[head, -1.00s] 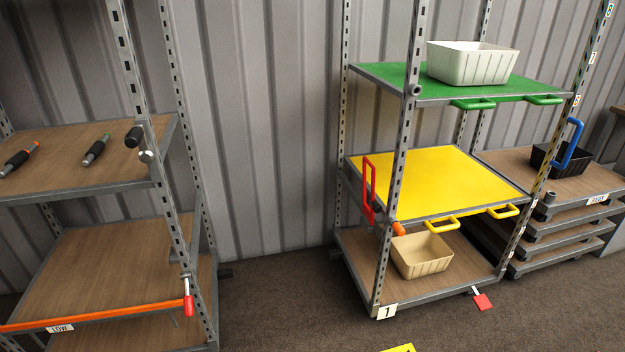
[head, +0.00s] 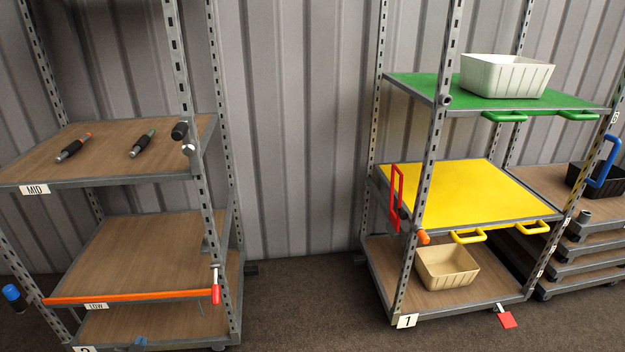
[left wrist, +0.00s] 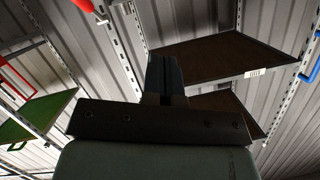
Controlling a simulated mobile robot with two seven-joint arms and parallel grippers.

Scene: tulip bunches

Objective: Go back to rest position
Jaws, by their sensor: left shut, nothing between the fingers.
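My left gripper (left wrist: 165,78) shows in the left wrist view, its dark fingers together with nothing between them. It is in the air; no shelf or crate touches the fingertips there. In the head view I make out no gripper clearly. My right gripper is in neither view. No tulip bunches are seen.
A shelf cart with wooden shelves (head: 150,235) and an orange bar stands left. A cart with a green shelf (head: 430,88), yellow shelf (head: 480,190), white tub (head: 505,78) and beige tub (head: 447,268) stands right. Carpet floor (head: 300,300) between them is free.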

